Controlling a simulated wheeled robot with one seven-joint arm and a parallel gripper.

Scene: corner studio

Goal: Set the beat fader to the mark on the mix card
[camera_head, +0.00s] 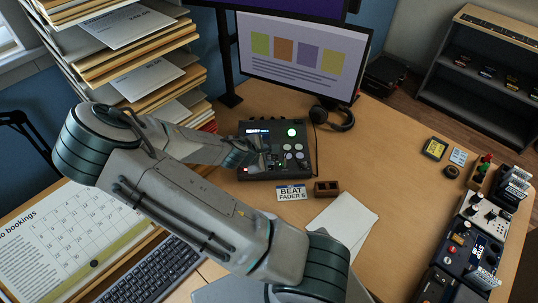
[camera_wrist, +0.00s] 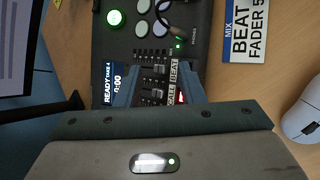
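The mixer (camera_head: 299,140), a dark box with round buttons and lights, sits on the desk; it also shows in the wrist view (camera_wrist: 120,40). My gripper (camera_head: 248,157) is over its left part. In the wrist view my gripper (camera_wrist: 157,72) is open, with one finger on each side of the fader strip. Between the fingers are two fader knobs, the beat fader (camera_wrist: 158,70) beside the BEAT label and the call fader (camera_wrist: 155,93) beside CALL. Contact with either knob cannot be told. The mix card (camera_wrist: 243,28) reads BEAT FADER 5; it stands in front of the mixer (camera_head: 292,193).
A small brown block (camera_head: 326,188) is beside the card. Headphones (camera_head: 340,118) and a monitor (camera_head: 305,60) are behind the mixer. Paper shelves (camera_head: 130,60) rise at left. Other devices (camera_head: 470,240) line the right edge.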

